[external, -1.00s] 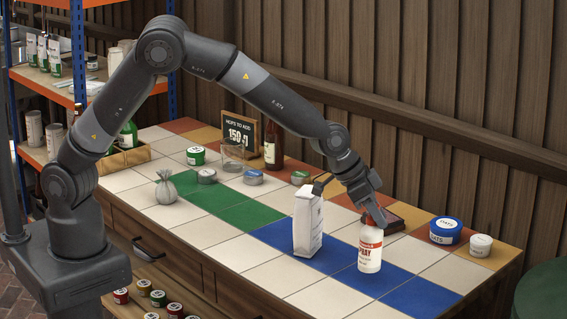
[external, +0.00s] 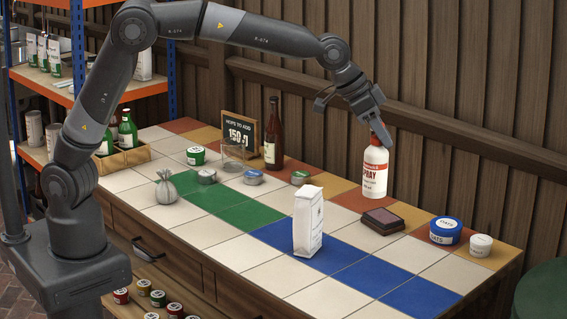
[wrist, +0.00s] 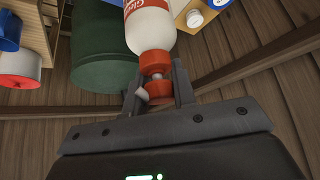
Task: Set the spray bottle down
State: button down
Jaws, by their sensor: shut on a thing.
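The exact gap under the bottle is hard to tell.
A dark flat box (external: 383,221) lies in front of the bottle. A blue tub (external: 445,231) and a small white tub (external: 480,245) stand to the right. A white carton (external: 308,222) stands left on the blue tiles. The front right tiles are clear.

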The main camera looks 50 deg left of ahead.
jog(key=s+a+n+g+y, duration=0.15)
jog(key=a+n+y, duration=0.25)
jog(key=a+n, duration=0.6)
jog(key=s+a+n+y, duration=0.3)
jog(key=a+n, duration=0.2)
jog(key=a, duration=0.9)
jog(key=s+a+n+g+y, duration=0.1)
jog(key=s+a+n+y, duration=0.25)
jog(key=a+n, duration=0.7)
notch_tip(320, 180, down, 11)
jog(key=a+m, duration=0.2)
jog(key=m, duration=0.1)
jog(key=w+a+f, duration=0.7)
jog(key=a+f, duration=0.2)
jog(key=f, duration=0.2)
jog(key=shift+w, duration=0.35)
jog(key=c, duration=1.6)
grip_release()
jog(key=shift+f, duration=0.1)
jog(key=shift+c, duration=0.2)
jog(key=o, duration=0.5)
jog(key=shift+c, duration=0.2)
